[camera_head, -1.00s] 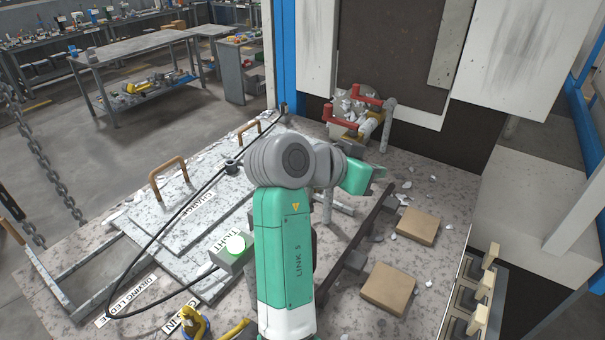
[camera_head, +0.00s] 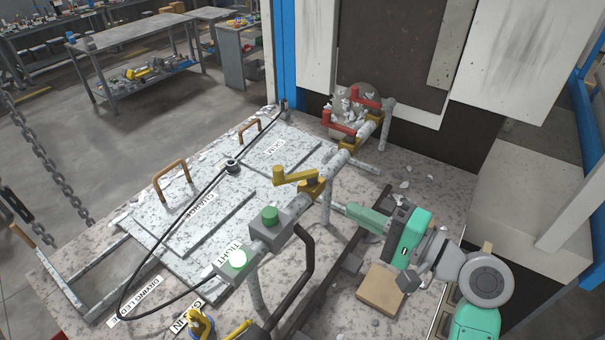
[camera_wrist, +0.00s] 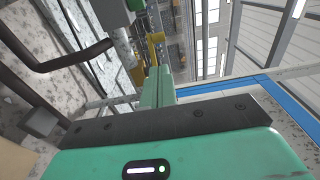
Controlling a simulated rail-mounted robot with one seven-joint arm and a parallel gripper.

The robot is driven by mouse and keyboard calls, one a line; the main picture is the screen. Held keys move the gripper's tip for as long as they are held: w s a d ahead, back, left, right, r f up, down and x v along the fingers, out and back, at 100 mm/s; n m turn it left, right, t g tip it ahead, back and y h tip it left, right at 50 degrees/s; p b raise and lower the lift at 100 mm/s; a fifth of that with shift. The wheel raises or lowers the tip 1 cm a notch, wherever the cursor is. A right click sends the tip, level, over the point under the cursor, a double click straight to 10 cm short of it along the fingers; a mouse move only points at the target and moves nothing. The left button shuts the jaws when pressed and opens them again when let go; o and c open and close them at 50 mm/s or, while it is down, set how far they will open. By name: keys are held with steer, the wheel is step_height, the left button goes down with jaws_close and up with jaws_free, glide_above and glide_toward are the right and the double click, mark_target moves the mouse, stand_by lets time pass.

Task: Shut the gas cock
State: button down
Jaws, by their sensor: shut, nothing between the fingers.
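A pipe (camera_head: 340,160) runs over the speckled bench and carries a cock with a yellow lever (camera_head: 295,177) on a yellow body. The lever points left, across the pipe. Further yellow valve parts (camera_head: 200,322) sit at the lower left beside a label partly reading "IN"; I cannot tell which is the gas cock. My gripper (camera_head: 352,210) is shut and empty, just right of the yellow-lever cock, its fingers pointing left towards the pipe. A gap shows between them. In the wrist view the shut fingers (camera_wrist: 157,88) point at yellow parts (camera_wrist: 156,45) beyond.
Two red-handled valves (camera_head: 342,128) stand on the pipe's far end. A dark bent pipe (camera_head: 306,262) rises in front. A tan block (camera_head: 381,289) lies under my arm.

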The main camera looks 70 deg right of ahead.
mark_target(282, 174)
steer(key=b+x, duration=0.2)
steer(key=x, duration=1.2)
steer(key=shift+b, duration=0.3)
steer(key=shift+w, duration=0.1)
